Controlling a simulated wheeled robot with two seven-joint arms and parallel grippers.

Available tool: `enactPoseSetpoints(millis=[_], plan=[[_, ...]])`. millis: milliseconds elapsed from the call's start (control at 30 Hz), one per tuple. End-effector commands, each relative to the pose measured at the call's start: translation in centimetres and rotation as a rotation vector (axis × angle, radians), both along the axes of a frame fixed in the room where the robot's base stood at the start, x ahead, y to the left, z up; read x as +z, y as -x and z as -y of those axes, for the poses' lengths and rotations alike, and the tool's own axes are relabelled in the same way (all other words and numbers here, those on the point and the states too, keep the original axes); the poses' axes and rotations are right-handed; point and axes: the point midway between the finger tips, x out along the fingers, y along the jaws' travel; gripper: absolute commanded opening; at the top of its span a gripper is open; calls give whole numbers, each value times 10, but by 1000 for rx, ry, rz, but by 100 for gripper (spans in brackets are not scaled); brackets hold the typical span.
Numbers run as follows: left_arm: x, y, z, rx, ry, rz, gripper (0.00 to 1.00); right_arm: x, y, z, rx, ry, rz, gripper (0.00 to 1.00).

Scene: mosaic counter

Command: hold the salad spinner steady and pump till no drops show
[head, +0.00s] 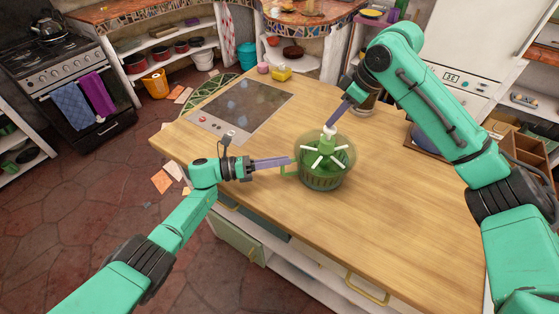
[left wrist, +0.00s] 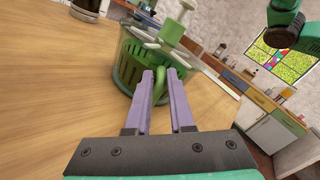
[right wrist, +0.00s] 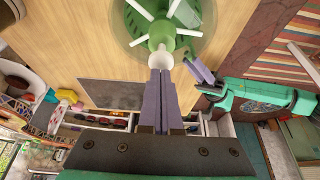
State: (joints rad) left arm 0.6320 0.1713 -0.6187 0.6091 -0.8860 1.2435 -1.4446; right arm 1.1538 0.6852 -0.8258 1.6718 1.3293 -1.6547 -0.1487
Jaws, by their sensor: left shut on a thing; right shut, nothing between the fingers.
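The green salad spinner (head: 322,178) stands upright on the wooden island counter, with a ribbed basket, white spokes on top and a pump with a white knob (head: 329,130). My left gripper (head: 291,161) is shut on the spinner's green side handle (left wrist: 165,84), at the spinner's left. My right gripper (head: 335,122) is shut and empty, with its fingertips right at the white knob (right wrist: 161,60) from above; I cannot tell whether they touch it. The pump's green shaft also shows in the left wrist view (left wrist: 172,32). I cannot make out any drops on the spinner.
A dark cooktop (head: 241,106) is set in the counter (head: 405,205) behind and left of the spinner. A yellow block (head: 281,73) and a pink item lie at the far edge. A dark-lidded jar (head: 366,98) stands behind my right gripper. The counter's front right is clear.

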Motion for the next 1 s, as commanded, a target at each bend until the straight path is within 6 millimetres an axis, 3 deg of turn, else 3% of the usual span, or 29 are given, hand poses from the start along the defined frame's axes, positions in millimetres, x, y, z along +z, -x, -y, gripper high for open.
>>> enactPoseSetpoints(millis=[167, 600, 867, 900, 967, 1000], plan=[[-3, 1, 0, 0, -5, -5, 0, 3, 0, 0, 0, 0, 1, 0], [-3, 1, 0, 0, -5, -5, 0, 56, 0, 0, 1, -1, 2, 0], [-3, 1, 0, 0, -5, -5, 0, 60, 0, 0, 0, -1, -1, 0], [-3, 1, 0, 0, -5, -5, 32, 60, 0, 0, 0, 0, 0, 0], [-3, 1, 0, 0, -4, -5, 55, 60, 0, 0, 0, 0, 0, 0], [-2, 1, 0, -1, -4, -4, 56, 60, 0, 0, 0, 0, 0, 0]])
